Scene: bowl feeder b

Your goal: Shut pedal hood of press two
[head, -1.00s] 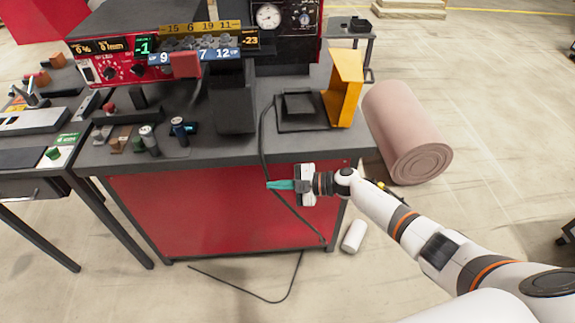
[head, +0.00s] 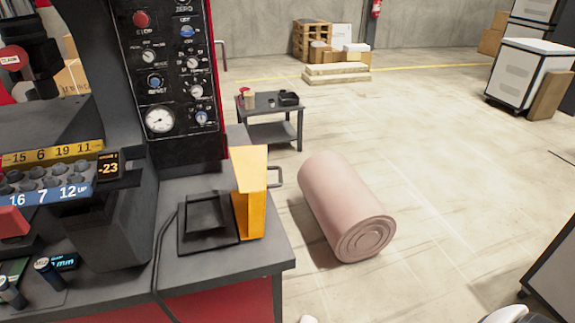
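The yellow pedal hood (head: 250,195) stands upright and open at the right end of the dark grey bench top. It rises from the right side of the black pedal base (head: 207,222), whose flat pedal lies uncovered. A dark cable runs from near the base over the bench's front edge. Neither of my grippers is in view. Only a white piece of my arm shows at the bottom right edge.
The press panel with gauge and knobs (head: 170,75) stands behind the pedal. A dark bin (head: 115,225) is to its left. A pink roll (head: 345,207) lies on the floor right of the bench, and a small cart (head: 272,118) stands behind.

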